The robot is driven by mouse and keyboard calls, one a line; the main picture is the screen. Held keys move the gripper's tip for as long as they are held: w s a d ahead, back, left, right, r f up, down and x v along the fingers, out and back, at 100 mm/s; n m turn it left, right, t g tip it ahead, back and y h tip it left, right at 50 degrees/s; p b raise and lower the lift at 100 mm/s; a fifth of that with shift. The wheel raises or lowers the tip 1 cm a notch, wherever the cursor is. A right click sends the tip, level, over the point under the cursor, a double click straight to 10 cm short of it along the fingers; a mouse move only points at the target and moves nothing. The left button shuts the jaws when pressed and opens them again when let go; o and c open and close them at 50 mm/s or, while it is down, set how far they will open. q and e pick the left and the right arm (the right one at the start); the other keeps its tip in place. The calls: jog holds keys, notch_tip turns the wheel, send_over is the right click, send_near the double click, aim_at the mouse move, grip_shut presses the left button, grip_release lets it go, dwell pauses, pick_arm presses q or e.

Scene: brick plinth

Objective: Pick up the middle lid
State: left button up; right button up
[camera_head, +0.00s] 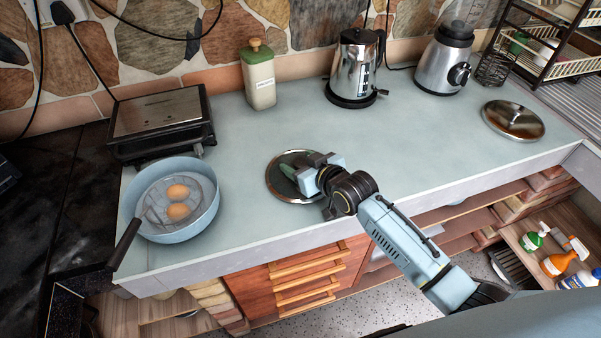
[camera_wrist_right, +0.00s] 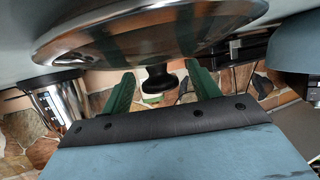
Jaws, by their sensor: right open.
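A round metal lid (camera_head: 275,184) lies near the middle of the counter, partly hidden under my right gripper. In the right wrist view the lid (camera_wrist_right: 150,35) fills the top, with its dark knob (camera_wrist_right: 158,82) between the two green fingers. My right gripper (camera_head: 294,172) is over this lid. In the wrist view the right gripper (camera_wrist_right: 163,88) is open, one finger on each side of the knob, with gaps visible. A second metal lid (camera_head: 513,120) lies at the counter's right. My left gripper is not in view.
A blue pan (camera_head: 172,235) with two eggs in a basket stands left, handle over the front edge. A grill (camera_head: 160,120), canister (camera_head: 259,78), kettle (camera_head: 355,65) and blender (camera_head: 445,60) line the back of the counter (camera_head: 410,135). A dish rack (camera_head: 545,50) stands back right.

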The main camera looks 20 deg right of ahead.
jog(key=c, duration=1.2)
jog(key=shift+w, duration=0.1)
jog(key=shift+r, duration=0.1)
